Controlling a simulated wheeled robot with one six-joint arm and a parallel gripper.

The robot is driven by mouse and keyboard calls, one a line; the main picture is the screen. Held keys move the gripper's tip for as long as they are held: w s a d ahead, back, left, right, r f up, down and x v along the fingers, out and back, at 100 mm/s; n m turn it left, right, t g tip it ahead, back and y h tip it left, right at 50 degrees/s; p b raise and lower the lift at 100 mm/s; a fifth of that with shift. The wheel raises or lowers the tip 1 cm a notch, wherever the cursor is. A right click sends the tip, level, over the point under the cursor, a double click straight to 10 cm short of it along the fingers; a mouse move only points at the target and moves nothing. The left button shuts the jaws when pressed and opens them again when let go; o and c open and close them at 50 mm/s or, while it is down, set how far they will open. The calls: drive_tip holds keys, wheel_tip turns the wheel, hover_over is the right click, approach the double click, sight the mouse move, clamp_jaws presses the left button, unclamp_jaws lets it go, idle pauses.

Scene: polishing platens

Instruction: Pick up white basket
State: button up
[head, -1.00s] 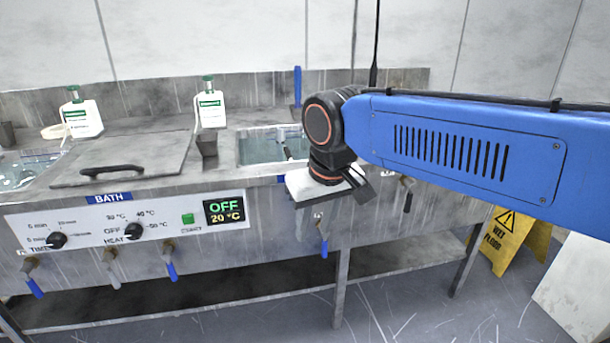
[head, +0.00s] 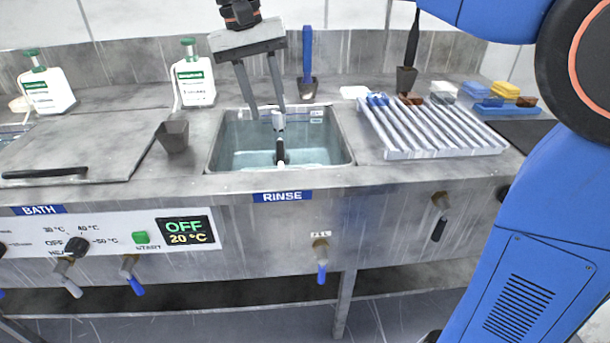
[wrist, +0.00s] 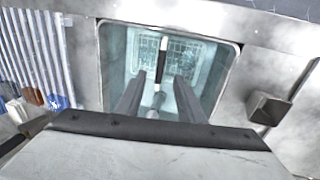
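The white basket (wrist: 186,58) shows in the wrist view as a pale wire grid down in the water of the rinse sink (head: 213,148). A dark upright handle (head: 281,152) with a light grey top stands in the sink; it also shows in the wrist view (wrist: 161,60). My gripper (head: 266,112) is above the sink, pointing down, its two fingers apart and empty. In the wrist view, my gripper's fingers (wrist: 158,96) lie to either side of the handle's line. I cannot tell the height left between fingertips and handle. The basket's body is mostly hidden in the head view.
A grey cup (head: 173,137) stands left of the sink, with white bottles (head: 194,82) behind. A ribbed drain rack (head: 425,128) lies to the right, with coloured blocks (head: 505,90) beyond. A blue-handled tool (head: 307,60) stands behind the sink.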

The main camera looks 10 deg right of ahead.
drive_tip(key=d+f, duration=0.1)
drive_tip(key=f, duration=0.4)
drive_tip(key=d+f, duration=0.1)
drive_tip(key=f, duration=0.5)
drive_tip(key=w+d+f, duration=0.1)
drive_tip(key=f, duration=0.5)
clamp_jaws()
drive_tip(key=shift+r, duration=0.1)
idle(1.2)
